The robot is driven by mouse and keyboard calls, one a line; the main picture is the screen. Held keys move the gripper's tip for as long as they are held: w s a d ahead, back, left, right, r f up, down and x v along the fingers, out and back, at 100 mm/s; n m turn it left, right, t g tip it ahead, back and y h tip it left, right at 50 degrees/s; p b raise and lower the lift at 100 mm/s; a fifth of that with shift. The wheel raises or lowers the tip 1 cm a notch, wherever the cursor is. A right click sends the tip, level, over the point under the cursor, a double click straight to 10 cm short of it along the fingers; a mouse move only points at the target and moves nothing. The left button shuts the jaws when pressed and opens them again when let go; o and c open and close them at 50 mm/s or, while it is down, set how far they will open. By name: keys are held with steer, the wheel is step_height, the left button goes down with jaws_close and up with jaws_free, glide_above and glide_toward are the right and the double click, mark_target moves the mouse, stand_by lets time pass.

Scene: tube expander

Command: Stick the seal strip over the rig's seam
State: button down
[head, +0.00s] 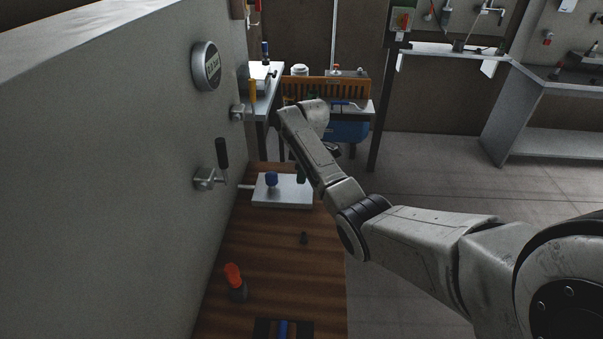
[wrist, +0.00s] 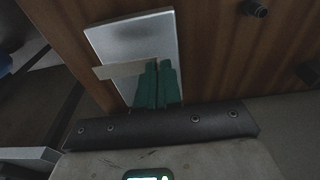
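In the wrist view, my gripper (wrist: 158,66) has two green fingers lying close together. A pale, narrow strip (wrist: 120,69) runs left from the fingertips, with its right end at or between them, so it appears gripped. Beyond the strip is a light grey metal plate (wrist: 133,32) on a brown wood surface; I cannot tell whether the strip touches it. In the head view my arm covers most of the gripper, and the strip cannot be made out. No seam can be made out.
An orange-topped dark item (head: 235,280) stands on the near bench. A grey wall (head: 120,200) with fittings borders the left. A blue box (head: 348,131) is at the back. Floor at right is open.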

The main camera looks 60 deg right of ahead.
steer(key=shift+f+b, duration=1.4)
steer(key=shift+f, duration=1.15)
steer(key=shift+f+b, duration=0.3)
steer(key=shift+f, duration=0.15)
steer(key=c, duration=1.2)
jaws_free()
steer(key=shift+c, duration=0.2)
step_height(320, 180, up, 11)
steer(key=s+b, duration=0.1)
steer(key=shift+s+d+f, duration=0.15)
steer(key=shift+d, duration=0.05)
